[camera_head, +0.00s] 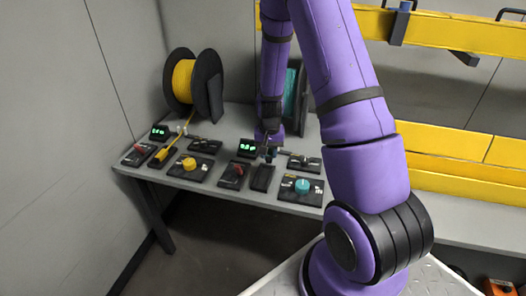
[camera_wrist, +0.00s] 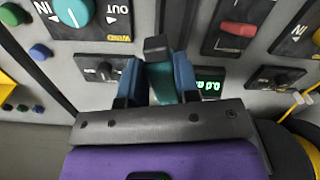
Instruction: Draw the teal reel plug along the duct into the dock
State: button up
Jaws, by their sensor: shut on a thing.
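My gripper (camera_head: 268,152) is over the back part of the bench, in front of the teal reel (camera_head: 291,92), which my arm partly hides. In the wrist view, the blue fingers of my gripper (camera_wrist: 159,76) are shut on the teal plug (camera_wrist: 161,84). The plug has a dark block-shaped end (camera_wrist: 156,46) pointing away from my wrist. A dark dock (camera_head: 262,178) lies on the bench just in front of the gripper. It shows in part at the top of the wrist view (camera_wrist: 180,22), apart from the plug. The duct is not clearly visible.
A red switch (camera_head: 237,170) is left of the dock and a teal knob panel (camera_head: 303,186) is right of it. A lit display (camera_head: 248,148) sits close by. The yellow reel (camera_head: 183,82) and its yellow line are at left. Yellow rails (camera_head: 455,165) run at right.

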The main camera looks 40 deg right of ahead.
jog(key=s+d+n, duration=0.4)
jog(key=s+n, duration=0.2)
jog(key=n, duration=0.3)
jog(key=shift+d, duration=0.3)
